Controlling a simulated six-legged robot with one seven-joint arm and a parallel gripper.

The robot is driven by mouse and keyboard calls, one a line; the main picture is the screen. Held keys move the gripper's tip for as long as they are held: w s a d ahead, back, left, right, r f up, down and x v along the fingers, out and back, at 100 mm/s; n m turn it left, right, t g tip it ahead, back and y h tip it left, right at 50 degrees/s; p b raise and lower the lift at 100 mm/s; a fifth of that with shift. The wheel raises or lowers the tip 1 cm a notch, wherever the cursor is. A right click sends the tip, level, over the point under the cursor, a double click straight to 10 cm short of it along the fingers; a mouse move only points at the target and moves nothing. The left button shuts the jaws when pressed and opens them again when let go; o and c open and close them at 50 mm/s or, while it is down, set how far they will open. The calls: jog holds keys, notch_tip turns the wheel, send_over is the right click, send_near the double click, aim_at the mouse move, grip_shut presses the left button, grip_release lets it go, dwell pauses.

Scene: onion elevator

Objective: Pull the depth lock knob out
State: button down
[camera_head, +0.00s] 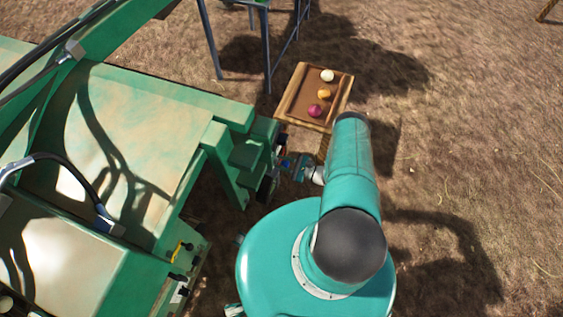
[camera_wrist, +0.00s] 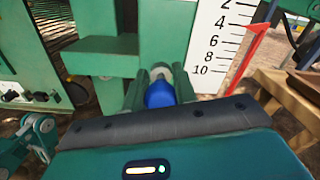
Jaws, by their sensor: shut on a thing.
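The depth lock knob (camera_wrist: 160,92) shows in the wrist view as a blue rounded piece with a pale grey end beyond it. It sits just past the dark edge of my gripper's housing, against the green machine frame. My gripper (camera_head: 288,164) is beside the machine's right side in the head view and is shut on the knob.
A white depth scale (camera_wrist: 216,45) marked 2 to 10 stands right of the knob, with a red pointer (camera_wrist: 243,58) beside it. The green machine (camera_head: 150,130) fills the left. A wooden tray (camera_head: 297,97) with three onions stands beyond my arm. Open ground lies right.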

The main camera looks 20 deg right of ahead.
jog(key=shift+v, duration=1.6)
jog(key=c, duration=1.1)
grip_release()
jog(key=shift+w, duration=0.1)
jog(key=v, duration=1.4)
jog(key=shift+a, duration=0.1)
jog(key=shift+r, duration=0.1)
